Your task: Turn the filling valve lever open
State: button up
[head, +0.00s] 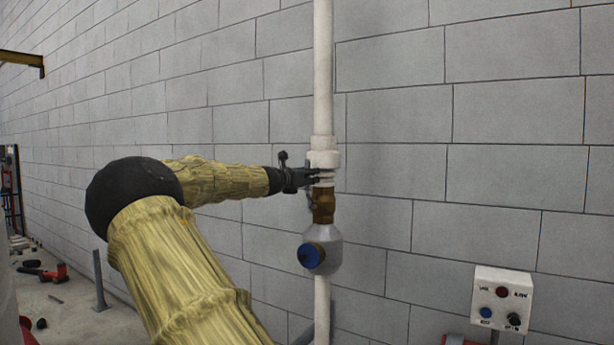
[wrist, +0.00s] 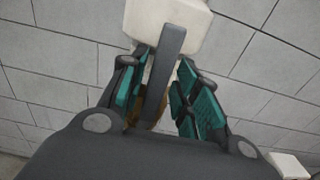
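A white vertical pipe (head: 323,75) runs down the wall, with a brass section (head: 323,206) below a white fitting (head: 324,158). My gripper (head: 312,177) reaches in from the left, just below that fitting. In the wrist view a flat dark grey lever (wrist: 165,70) stands in front of the white fitting (wrist: 168,18). My gripper (wrist: 159,63) has one teal-padded finger on each side of the lever. Gaps show between the lever and both fingers, so it looks open around the lever. The lever's lower end is partly hidden, and the head view does not show it clearly.
Below the brass section is a grey body with a blue round cap (head: 311,255). A control box (head: 502,298) with buttons stands at the lower right. Red tools (head: 55,272) lie on the floor at the left. The block wall is close behind the pipe.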

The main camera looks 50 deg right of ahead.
jog(key=shift+r, duration=0.2)
jog(key=shift+a, duration=0.1)
jog(key=shift+a, duration=0.15)
jog(key=s+a, duration=0.1)
jog(key=a, duration=1)
jog(key=shift+s+a, duration=0.15)
jog(key=shift+s, duration=0.05)
